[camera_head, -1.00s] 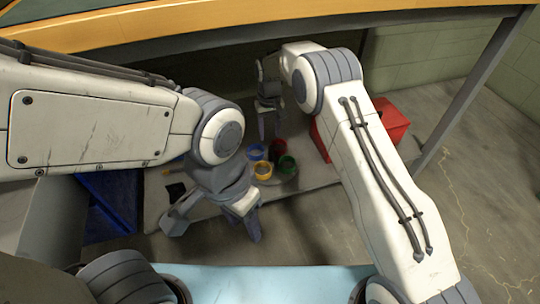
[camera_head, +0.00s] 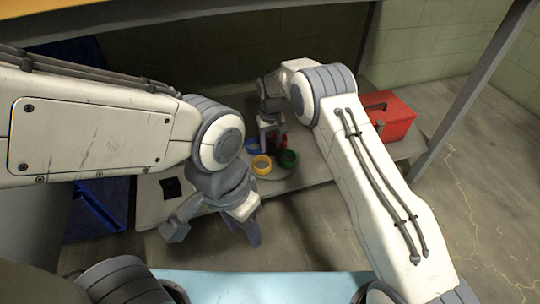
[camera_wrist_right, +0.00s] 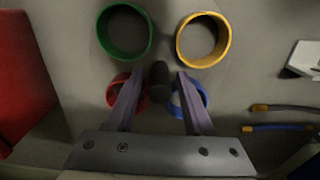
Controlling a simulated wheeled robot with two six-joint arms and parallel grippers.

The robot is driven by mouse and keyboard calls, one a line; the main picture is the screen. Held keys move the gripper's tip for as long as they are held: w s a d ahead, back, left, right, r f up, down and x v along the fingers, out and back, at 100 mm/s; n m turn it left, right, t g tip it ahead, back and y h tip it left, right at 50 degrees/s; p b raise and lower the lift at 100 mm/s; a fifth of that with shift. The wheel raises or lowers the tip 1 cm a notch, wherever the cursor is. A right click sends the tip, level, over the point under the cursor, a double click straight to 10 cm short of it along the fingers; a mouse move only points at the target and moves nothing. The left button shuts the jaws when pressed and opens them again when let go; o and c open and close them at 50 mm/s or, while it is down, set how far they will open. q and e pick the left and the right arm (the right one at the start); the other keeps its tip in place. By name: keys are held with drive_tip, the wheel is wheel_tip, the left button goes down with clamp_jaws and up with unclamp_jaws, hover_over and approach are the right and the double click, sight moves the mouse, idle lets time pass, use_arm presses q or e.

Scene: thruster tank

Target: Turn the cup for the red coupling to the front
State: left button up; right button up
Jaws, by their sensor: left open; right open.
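Four coloured cups stand in a ring: yellow (camera_head: 261,166) front left, green (camera_head: 288,158) front right, blue (camera_head: 252,146) behind the yellow, and red (camera_head: 283,141) behind the green, partly hidden. In the right wrist view, the red cup (camera_wrist_right: 113,95) and blue cup (camera_wrist_right: 203,93) are partly covered by my fingers, with the green cup (camera_wrist_right: 101,40) and yellow cup (camera_wrist_right: 227,47) beyond. My right gripper (camera_wrist_right: 160,78) is open, its fingertips either side of a dark upright post (camera_wrist_right: 159,74) amid the cups; contact cannot be told. My left gripper (camera_head: 246,230) is open and empty, nearer me.
A red toolbox (camera_head: 390,117) stands right of the cups on the low shelf (camera_head: 315,172). A black patch (camera_head: 171,187) lies to the left, beside a blue bin (camera_head: 97,207). Two short cables (camera_wrist_right: 285,108) and a white piece (camera_wrist_right: 303,60) lie beside the cups.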

clamp_jaws()
